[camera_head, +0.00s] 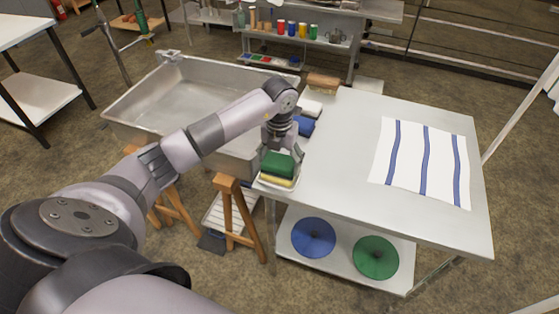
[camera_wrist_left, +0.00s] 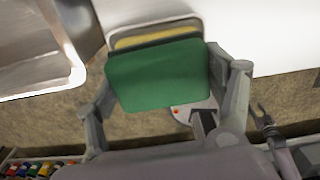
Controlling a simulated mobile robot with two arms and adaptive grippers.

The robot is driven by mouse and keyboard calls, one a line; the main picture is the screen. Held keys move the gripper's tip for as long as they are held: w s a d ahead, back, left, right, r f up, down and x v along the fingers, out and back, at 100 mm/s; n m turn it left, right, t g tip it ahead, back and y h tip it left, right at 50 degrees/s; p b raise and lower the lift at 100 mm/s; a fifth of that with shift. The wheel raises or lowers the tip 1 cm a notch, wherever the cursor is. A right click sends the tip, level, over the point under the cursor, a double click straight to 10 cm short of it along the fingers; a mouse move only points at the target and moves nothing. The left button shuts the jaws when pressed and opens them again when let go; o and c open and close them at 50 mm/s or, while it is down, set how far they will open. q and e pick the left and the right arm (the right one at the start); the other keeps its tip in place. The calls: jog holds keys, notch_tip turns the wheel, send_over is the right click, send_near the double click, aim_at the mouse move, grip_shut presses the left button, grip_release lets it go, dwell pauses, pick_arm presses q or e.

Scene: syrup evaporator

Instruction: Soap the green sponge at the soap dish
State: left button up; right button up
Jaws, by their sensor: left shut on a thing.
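My left gripper (camera_head: 276,152) is shut on the green sponge (camera_head: 277,165) at the near left corner of the steel table. In the left wrist view the sponge (camera_wrist_left: 155,75) fills the space between the fingers (camera_wrist_left: 157,92). The white soap dish (camera_head: 262,184) lies just under the sponge, with a yellow layer (camera_head: 277,181), apparently the soap, between them. The yellow edge (camera_wrist_left: 155,38) and the dish rim (camera_wrist_left: 155,25) also show in the wrist view. I cannot tell whether the sponge touches the yellow layer. My right gripper is not in view.
The steel table (camera_head: 340,150) carries a striped towel (camera_head: 424,160) at the right. A blue sponge (camera_head: 304,126), a white block (camera_head: 311,107) and a brown brush (camera_head: 323,83) stand along its left edge. A large steel basin (camera_head: 190,95) is left of the table. The table's middle is clear.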

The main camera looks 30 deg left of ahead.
aim_at(280, 161)
pick_arm(q)
jog(key=shift+f, duration=0.3)
jog(key=shift+f, duration=0.1)
dwell(1.1)
jog(key=shift+r+p, duration=2.35)
jog(key=shift+r, duration=1.25)
